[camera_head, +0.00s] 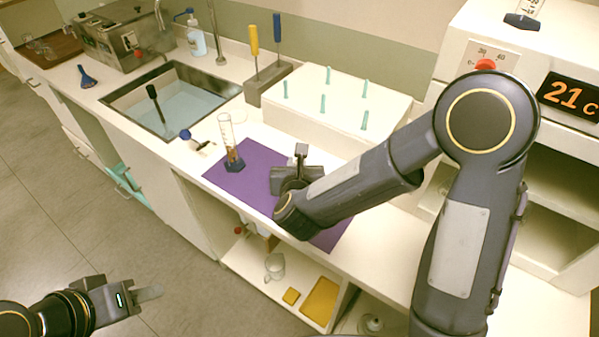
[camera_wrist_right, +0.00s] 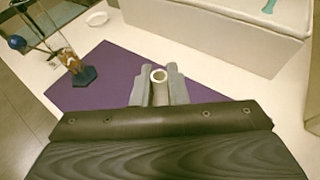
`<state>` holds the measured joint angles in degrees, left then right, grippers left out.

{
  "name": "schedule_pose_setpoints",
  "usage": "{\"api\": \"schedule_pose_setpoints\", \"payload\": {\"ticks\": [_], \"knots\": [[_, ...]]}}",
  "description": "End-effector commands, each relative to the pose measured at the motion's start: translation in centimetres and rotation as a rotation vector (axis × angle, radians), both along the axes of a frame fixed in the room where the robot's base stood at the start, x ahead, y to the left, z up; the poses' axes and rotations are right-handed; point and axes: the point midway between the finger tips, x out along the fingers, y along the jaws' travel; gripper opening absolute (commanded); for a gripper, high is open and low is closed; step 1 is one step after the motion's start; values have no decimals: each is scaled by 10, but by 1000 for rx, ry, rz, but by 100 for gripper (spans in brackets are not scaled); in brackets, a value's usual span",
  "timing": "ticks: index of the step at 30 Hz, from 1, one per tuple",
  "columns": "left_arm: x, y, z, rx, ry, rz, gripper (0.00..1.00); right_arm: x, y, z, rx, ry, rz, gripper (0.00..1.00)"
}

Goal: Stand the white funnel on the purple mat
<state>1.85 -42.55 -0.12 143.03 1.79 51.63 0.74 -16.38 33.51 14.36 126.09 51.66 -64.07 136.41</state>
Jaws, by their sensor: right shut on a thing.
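The purple mat (camera_head: 251,163) lies on the white counter in the head view; it also shows in the right wrist view (camera_wrist_right: 112,73). My right gripper (camera_head: 301,156) is low over the middle of the mat. In the right wrist view its fingers (camera_wrist_right: 158,88) are shut on a pale tube end, the visible part of the white funnel (camera_wrist_right: 159,76). The rest of the funnel is hidden by the gripper, and I cannot tell whether it touches the mat. My left gripper (camera_head: 138,296) is away from the counter over the floor; its finger gap is not clear.
A glass cylinder with a blue base (camera_head: 233,160) stands on the mat's left end. A white block with teal pegs (camera_head: 330,125) stands behind the mat. A sink (camera_head: 185,101) lies to the left, and a cabinet with a temperature display (camera_head: 574,95) to the right.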

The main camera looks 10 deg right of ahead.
Motion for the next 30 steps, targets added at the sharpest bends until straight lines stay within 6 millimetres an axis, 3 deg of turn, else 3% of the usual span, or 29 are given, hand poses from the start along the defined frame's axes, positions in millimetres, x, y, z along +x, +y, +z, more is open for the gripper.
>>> {"api": "schedule_pose_setpoints", "payload": {"ticks": [9, 21, 22, 26, 30], "knots": [[0, 0, 1, 0, 0, 0, 36, 2, -7, -39, -1, 3, -1, 0], [0, 0, -5, 0, 0, 0, 36, 2, -7, -42, 1, 0, -2, 0], [0, 0, -4, 0, 0, 0, 36, 2, -7, -42, 1, 1, -1, 14], [0, 0, -3, 0, 0, 0, 36, 2, -7, -41, 1, 1, -1, 31], [0, 0, -3, 0, 0, 0, 36, 2, -7, -41, 1, 1, -1, 35]]}}
